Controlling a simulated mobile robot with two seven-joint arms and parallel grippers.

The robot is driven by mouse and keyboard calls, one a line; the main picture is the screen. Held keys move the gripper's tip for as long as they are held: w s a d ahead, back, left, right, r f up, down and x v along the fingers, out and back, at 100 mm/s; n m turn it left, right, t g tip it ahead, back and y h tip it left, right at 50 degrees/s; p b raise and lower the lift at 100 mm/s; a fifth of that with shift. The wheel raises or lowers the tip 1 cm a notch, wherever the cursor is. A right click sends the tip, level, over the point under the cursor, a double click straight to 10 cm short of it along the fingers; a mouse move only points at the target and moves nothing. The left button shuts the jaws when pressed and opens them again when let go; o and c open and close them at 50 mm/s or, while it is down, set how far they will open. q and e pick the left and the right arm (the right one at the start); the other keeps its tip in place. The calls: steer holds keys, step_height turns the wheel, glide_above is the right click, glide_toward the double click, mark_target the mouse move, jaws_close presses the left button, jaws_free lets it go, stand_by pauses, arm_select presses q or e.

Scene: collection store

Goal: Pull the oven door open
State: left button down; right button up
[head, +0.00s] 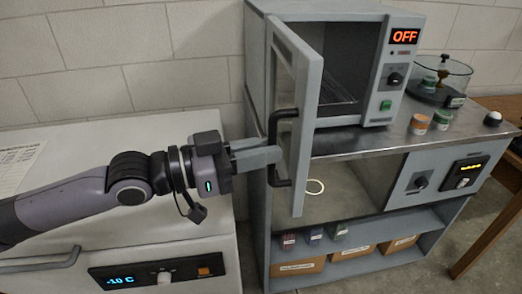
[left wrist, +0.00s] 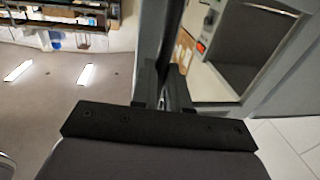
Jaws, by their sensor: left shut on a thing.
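The oven (head: 345,55) stands on a metal bench at the top middle of the head view, with a red "OFF" display. Its door (head: 303,110) is swung well open on its left-side hinge, and the dark inside with a wire shelf shows. The door's black bar handle (head: 273,140) is upright on the door's outer face. My left gripper (head: 278,153) reaches in from the left and is shut on this handle. In the left wrist view the dark handle (left wrist: 173,55) runs between the fingers. My right gripper is in neither view.
Right of the oven are a glass desiccator (head: 440,75) and small jars (head: 419,123) on the bench top (head: 370,140). A low freezer (head: 120,230) with a "-10 C" display sits under my left arm. Boxes (head: 350,252) fill the lower shelf. A wooden table (head: 490,230) stands at right.

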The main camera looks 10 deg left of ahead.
arm_select(q)
steer(key=shift+w+a+r, duration=0.3)
steer(key=shift+w+a, duration=0.05)
steer(key=shift+a, duration=0.05)
steer(key=c, duration=1.2)
jaws_free()
steer(key=shift+c, duration=0.2)
steer(key=shift+o, duration=0.6)
steer(key=shift+w+f, duration=0.1)
steer(key=shift+f, duration=0.05)
steer(key=shift+f, duration=0.1)
